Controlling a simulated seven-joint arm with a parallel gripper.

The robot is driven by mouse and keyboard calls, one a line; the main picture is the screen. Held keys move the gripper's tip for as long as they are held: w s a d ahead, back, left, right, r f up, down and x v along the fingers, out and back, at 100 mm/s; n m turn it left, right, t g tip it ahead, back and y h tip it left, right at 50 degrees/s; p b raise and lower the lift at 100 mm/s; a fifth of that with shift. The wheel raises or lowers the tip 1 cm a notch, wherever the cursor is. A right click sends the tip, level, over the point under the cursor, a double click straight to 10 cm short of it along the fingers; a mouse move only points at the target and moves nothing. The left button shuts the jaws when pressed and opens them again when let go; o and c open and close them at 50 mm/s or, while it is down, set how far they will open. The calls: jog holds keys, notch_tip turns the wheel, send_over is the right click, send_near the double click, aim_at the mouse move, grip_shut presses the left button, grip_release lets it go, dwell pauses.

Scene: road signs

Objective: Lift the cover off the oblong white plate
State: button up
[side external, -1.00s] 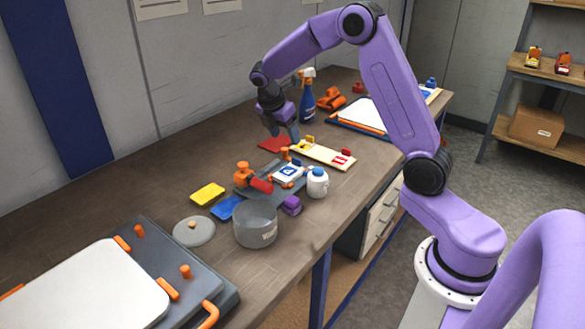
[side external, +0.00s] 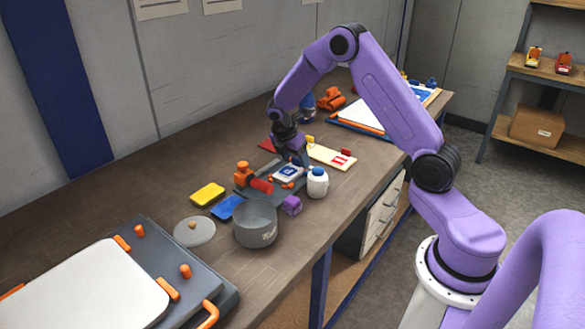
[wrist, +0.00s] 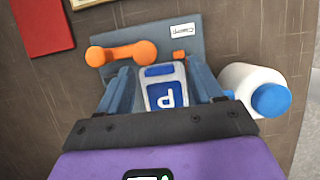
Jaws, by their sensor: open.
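A small oblong white plate (side external: 287,175) lies on a dark grey base (side external: 246,192). In the wrist view the plate (wrist: 180,74) carries a blue square panel with a P (wrist: 167,95) and a blue strip (wrist: 159,71) at its far end. I cannot tell which part is a separate cover. My gripper (side external: 297,164) points down over the plate. In the wrist view its fingers (wrist: 160,80) are open, one on each side of the plate, with nothing held. I cannot tell whether they touch it.
A white bottle with a blue cap (wrist: 255,90) stands close beside the right finger. An orange piece (wrist: 122,53) lies on the base's other side. A grey pot (side external: 255,224) and purple block (side external: 291,205) are nearby. A cream board (side external: 330,155) lies behind.

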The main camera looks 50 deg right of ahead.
aim_at(294, 166)
jog(key=c, duration=1.1)
jog(key=shift+r, duration=0.1)
jog(key=shift+r, duration=0.4)
notch_tip(294, 166, up, 2)
jog(key=shift+r, duration=0.1)
jog(key=s+a+r, duration=0.4)
jog(key=s+r, duration=0.9)
jog(key=shift+s+a+r, duration=0.15)
